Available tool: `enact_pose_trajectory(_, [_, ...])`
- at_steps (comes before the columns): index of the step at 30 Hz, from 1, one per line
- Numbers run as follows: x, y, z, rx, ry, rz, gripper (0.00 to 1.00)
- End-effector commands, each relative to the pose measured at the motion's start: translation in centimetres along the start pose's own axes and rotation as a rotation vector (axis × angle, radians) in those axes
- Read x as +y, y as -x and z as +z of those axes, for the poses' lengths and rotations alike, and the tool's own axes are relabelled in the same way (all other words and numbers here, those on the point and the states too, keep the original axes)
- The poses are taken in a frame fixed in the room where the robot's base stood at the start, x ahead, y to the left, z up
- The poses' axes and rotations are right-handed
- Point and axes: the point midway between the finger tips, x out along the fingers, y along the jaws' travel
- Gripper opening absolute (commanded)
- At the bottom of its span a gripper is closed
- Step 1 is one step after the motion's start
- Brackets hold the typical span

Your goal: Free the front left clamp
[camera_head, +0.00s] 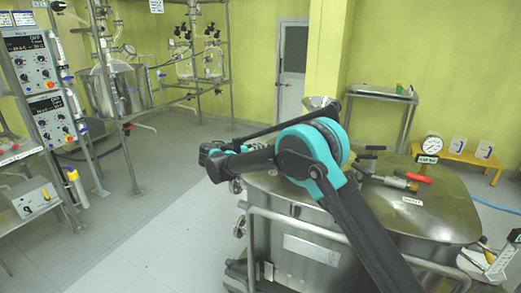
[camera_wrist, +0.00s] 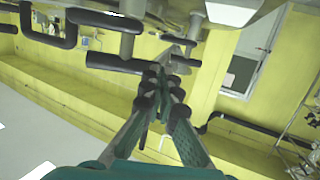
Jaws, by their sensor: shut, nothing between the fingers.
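A steel vessel (camera_head: 455,222) with a broad flat lid stands at the right in the head view. Round clamp-like fittings show on its left side, an upper one (camera_head: 236,187) and a lower one (camera_head: 240,226). I cannot tell which is the front left clamp. My gripper (camera_wrist: 160,76) is shut and empty in the wrist view, its fingertips together. A black rounded bar (camera_wrist: 115,63) on a metal post is just up and left of the fingertips. Whether they touch is unclear. In the head view my arm crosses the vessel and hides part of its lid.
A yellow bench (camera_head: 455,156) and a metal table (camera_head: 380,92) stand behind. Instrument panels (camera_head: 33,62) and glassware racks line the left. The grey floor (camera_head: 150,220) left of the vessel is clear.

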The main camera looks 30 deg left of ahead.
Motion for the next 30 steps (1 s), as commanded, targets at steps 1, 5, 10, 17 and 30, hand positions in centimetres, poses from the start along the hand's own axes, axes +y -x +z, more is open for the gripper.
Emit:
enact_pose_trajectory(1, [-0.1, -0.2, 0.0, 0.0, 0.0, 0.0, 0.0])
enact_pose_trajectory(5, [-0.3, -0.6, -0.1, 0.0, 0.0, -0.001, 0.0])
enact_pose_trajectory(10, [-0.5, -1.0, -0.2, 0.0, 0.0, -0.001, 0.0])
enact_pose_trajectory(17, [-0.6, -1.2, -0.3, 0.0, 0.0, -0.001, 0.0])
enact_pose_trajectory(30, [-0.6, -1.3, -0.3, 0.0, 0.0, -0.001, 0.0])
